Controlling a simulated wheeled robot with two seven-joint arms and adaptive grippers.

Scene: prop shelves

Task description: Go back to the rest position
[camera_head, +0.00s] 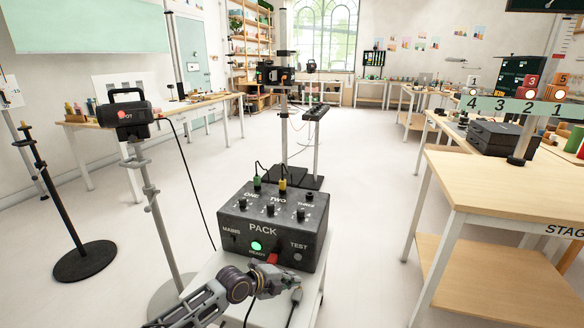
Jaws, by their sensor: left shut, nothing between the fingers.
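My left gripper (289,278) is in the lower middle of the head view, its arm coming in from the bottom left. It is shut and empty. It is in front of the lower front of a dark box marked PACK (272,232), close to a small red part (272,258); I cannot tell if they touch. The pack has a lit green READY light (256,246), several knobs, and green (257,183) and yellow (282,185) plugs on top. My right gripper is not in view.
The pack sits on a small white stand (208,272). A lamp marked SPOT (128,115) stands on a pole to the left. A wooden table (510,182) is at the right. A pole with a dark base (296,183) is behind the pack. Open floor (370,200) lies between.

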